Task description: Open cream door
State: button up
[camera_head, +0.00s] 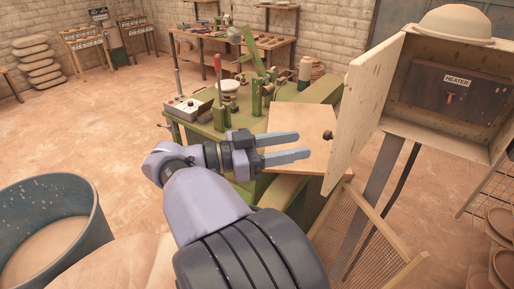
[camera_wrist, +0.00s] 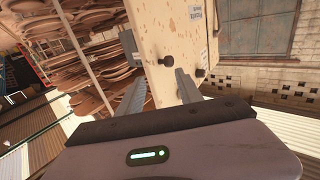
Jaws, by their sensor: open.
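The cream door (camera_head: 365,100) hangs on the left of a cream cabinet (camera_head: 455,137) and stands swung out, so the inside shows. A dark knob (camera_head: 328,135) sits at the door's free edge. A cream panel, probably this door (camera_wrist: 178,25), shows in the wrist view with a dark knob (camera_wrist: 167,62) beyond the fingertips and a second dark knob-like part at its lower right. My gripper (camera_head: 302,145) is open and empty, its fingers pointing right, with the tips just left of the knob. It also shows in the wrist view (camera_wrist: 160,77). I see no contact.
Inside the cabinet is a dark panel labelled HEATER (camera_head: 456,88). A cream hat-like object (camera_head: 455,22) lies on top. A green workbench (camera_head: 215,128) with tools stands behind my gripper. A blue tub (camera_head: 85,240) is at lower left.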

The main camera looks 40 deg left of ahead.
jog(key=v, duration=0.7)
jog(key=shift+s, duration=0.3)
